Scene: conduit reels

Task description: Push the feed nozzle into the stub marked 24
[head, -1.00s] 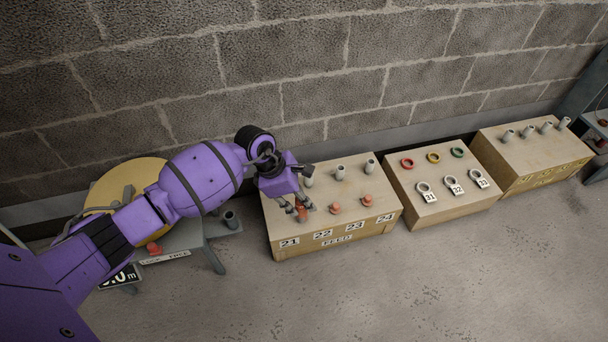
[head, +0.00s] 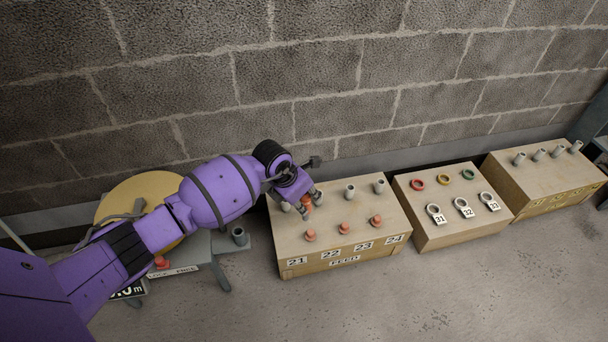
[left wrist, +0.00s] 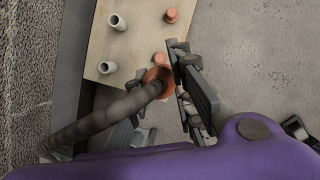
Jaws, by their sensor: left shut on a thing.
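The feed nozzle (left wrist: 158,78) is an orange collar with a thick grey hose (left wrist: 90,125) in the left wrist view. My left gripper (head: 311,204) is shut on it, above the left part of the box marked FEED (head: 345,262). The nozzle shows as an orange patch (head: 306,199) between the fingers in the head view. The stub for 24 (head: 379,186) is the rightmost upright grey tube, behind the 24 label (head: 395,239). The gripper is to its left, apart from it. The nozzle's tip is hidden. My right gripper is not in view.
A second grey stub (head: 350,191) stands left of the stub for 24. Several orange caps, one at the right (head: 375,220), line the box top in front. A box with rings (head: 450,235) stands to the right. A yellow reel (head: 150,187) is at left. A block wall rises behind.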

